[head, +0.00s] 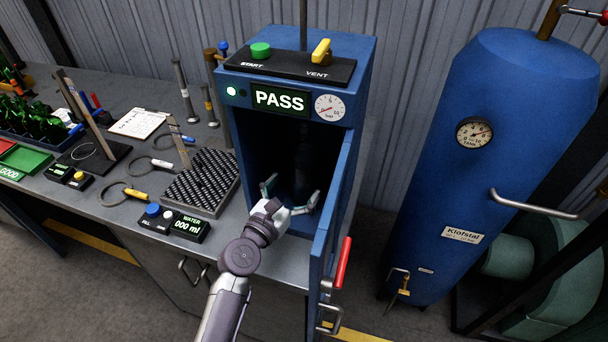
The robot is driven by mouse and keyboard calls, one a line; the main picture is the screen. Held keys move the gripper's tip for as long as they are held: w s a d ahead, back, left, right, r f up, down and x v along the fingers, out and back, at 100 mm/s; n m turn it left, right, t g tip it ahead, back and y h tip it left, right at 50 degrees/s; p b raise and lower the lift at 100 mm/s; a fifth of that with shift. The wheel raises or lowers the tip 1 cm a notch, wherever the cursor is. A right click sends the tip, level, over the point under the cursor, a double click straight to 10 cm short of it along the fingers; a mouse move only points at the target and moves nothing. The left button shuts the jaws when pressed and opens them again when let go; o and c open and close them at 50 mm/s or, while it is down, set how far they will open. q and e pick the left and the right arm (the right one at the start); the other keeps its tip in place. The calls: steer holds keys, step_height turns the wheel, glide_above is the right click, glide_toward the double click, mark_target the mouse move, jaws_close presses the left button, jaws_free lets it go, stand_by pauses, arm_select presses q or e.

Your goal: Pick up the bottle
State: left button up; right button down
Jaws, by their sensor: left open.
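A dark bottle (303,160) stands upright inside the blue test cabinet (366,65), hard to make out against the black interior. My left gripper (291,196) reaches in through the cabinet's open front. Its two fingers are spread apart, one on each side of the bottle's lower part. I cannot tell whether either finger touches the bottle. The cabinet's display (280,99) reads PASS. My right gripper is not in view.
The cabinet door (335,215) with a red handle (343,262) stands open at the right. Several green bottles (38,122) stand in a far-left rack. A blue tank (490,170) stands right.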

mark_target(304, 174)
arm_select(q)
steer(key=x, duration=0.5)
steer(key=shift+a, duration=0.15)
steer(key=shift+s+r, duration=0.1)
steer(key=shift+c, duration=1.2)
steer(key=c, duration=1.4)
steer(key=shift+c, duration=0.5)
steer(key=shift+r+p, duration=0.15)
steer(key=shift+p, duration=0.15)
